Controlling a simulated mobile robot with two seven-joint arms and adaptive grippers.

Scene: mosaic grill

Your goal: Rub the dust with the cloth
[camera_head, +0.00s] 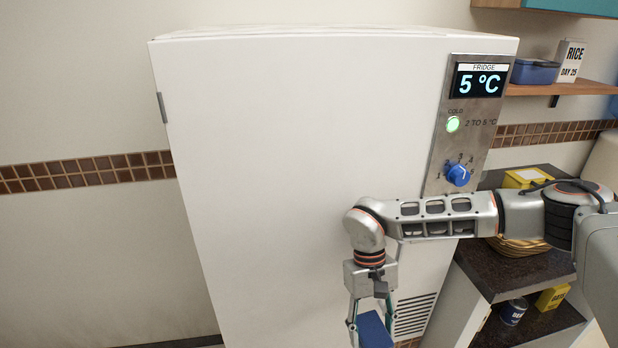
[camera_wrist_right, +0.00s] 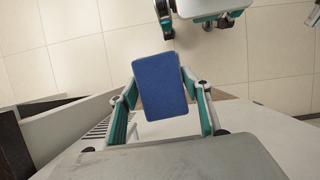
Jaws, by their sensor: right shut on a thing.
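The cloth (camera_head: 375,333) is a blue, block-like pad at the bottom of the head view. It also shows as a flat blue rectangle in the right wrist view (camera_wrist_right: 163,86). My right gripper (camera_head: 371,322) points down in front of the white fridge (camera_head: 290,170) and is shut on the cloth, with a finger on each side of it. I cannot tell whether the cloth touches the fridge. I see no dust in either view. My left gripper does not show in the head view.
A panel with a blue knob (camera_head: 458,175) is on the fridge's upper right. To the right stand a dark counter (camera_head: 515,272) with a basket and a shelf (camera_head: 560,88) with a blue box (camera_head: 535,72). Bare wall and free room lie left of the fridge.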

